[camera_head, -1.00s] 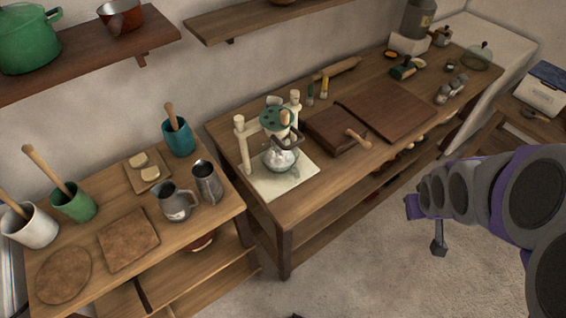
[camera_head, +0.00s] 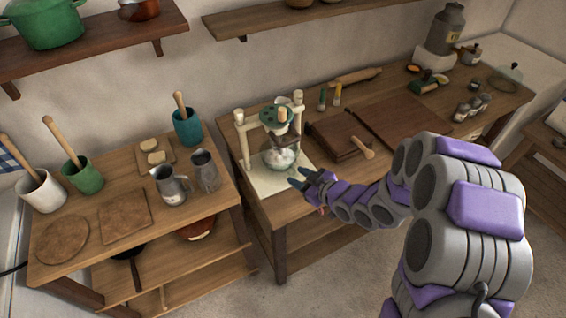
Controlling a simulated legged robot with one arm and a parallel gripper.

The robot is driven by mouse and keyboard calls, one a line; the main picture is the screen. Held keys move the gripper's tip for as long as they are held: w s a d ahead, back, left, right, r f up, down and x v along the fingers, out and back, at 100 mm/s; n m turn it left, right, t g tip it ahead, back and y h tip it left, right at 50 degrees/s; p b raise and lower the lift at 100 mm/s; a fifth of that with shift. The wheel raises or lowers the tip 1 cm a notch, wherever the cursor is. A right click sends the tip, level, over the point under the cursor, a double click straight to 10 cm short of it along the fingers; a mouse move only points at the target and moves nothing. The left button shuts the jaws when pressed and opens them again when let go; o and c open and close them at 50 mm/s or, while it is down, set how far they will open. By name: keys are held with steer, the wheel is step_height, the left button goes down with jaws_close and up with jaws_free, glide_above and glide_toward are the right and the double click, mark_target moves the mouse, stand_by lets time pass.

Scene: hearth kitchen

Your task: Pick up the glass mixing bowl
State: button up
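The glass mixing bowl (camera_head: 281,160) looks clear with white contents. It sits on the pale base board (camera_head: 262,180) of a cream stand (camera_head: 243,140) that has a green round top part (camera_head: 276,114) and a dark part just above the bowl. My gripper (camera_head: 299,177) is just in front of the bowl, a little to its lower right in the picture. Its two fingers are apart, with nothing seen between them. A small gap shows between the fingertips and the bowl. The bowl's upper part is partly hidden by the dark part above.
A brown box with a wooden handle (camera_head: 340,140) stands right of the stand, near my forearm. A metal pitcher (camera_head: 171,186) and a metal cup (camera_head: 205,170) stand on the left table. Shelves hang above. Floor in front is clear.

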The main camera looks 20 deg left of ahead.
steer(key=b, duration=0.1)
glide_toward(267, 164)
steer(key=a, duration=0.1)
steer(key=shift+w+a+f+b, duration=0.25)
steer(key=shift+w+a, duration=0.05)
steer(key=shift+w, duration=0.2)
steer(key=shift+w+a+f+b, duration=0.2)
steer(key=shift+w+a, duration=0.05)
steer(key=shift+w, duration=0.25)
steer(key=shift+w+a, duration=0.25)
steer(key=shift+a, duration=0.05)
steer(key=x, duration=0.3)
steer(key=s+b+x, duration=0.1)
steer(key=x, duration=0.2)
steer(key=shift+a+f, duration=0.15)
steer(key=shift+a, duration=0.2)
steer(key=shift+w+a+f, duration=0.1)
steer(key=shift+w, duration=0.1)
steer(key=shift+w+d+r, duration=0.15)
steer(key=shift+d+r, duration=0.05)
steer(key=shift+d, duration=0.15)
steer(key=shift+a+f, duration=0.2)
steer(key=shift+a, duration=0.5)
steer(key=c, duration=0.4)
steer(key=shift+c, duration=0.8)
steer(key=shift+d, duration=0.1)
jaws_close()
steer(key=shift+d+r, duration=0.15)
steer(key=shift+d, duration=0.2)
